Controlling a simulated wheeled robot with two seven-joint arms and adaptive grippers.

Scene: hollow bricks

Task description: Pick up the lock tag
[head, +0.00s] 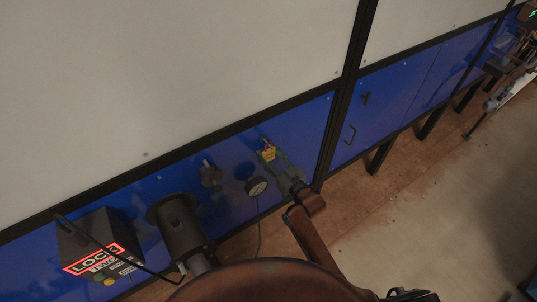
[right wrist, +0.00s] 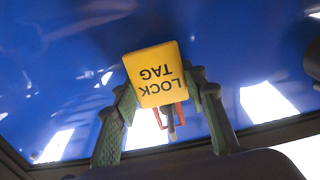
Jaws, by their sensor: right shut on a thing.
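The lock tag (head: 268,153) is a small yellow block in front of the blue panel in the head view. In the right wrist view the lock tag (right wrist: 155,76) shows large, its dark letters "LOCK TAG" upside down, with red parts and a grey rod below it. My right gripper (head: 275,161) is shut on the lock tag; its two green fingers (right wrist: 165,88) stand on either side of it. Whether the lock tag touches the panel is not clear. My left gripper is not in view.
A round gauge (head: 257,187), a grey knob (head: 210,175) and a dark cylinder (head: 180,225) stand out from the blue panel (head: 300,130) near the gripper. A dark box (head: 84,235) with a red lit label is at lower left. Open floor (head: 440,200) lies at right.

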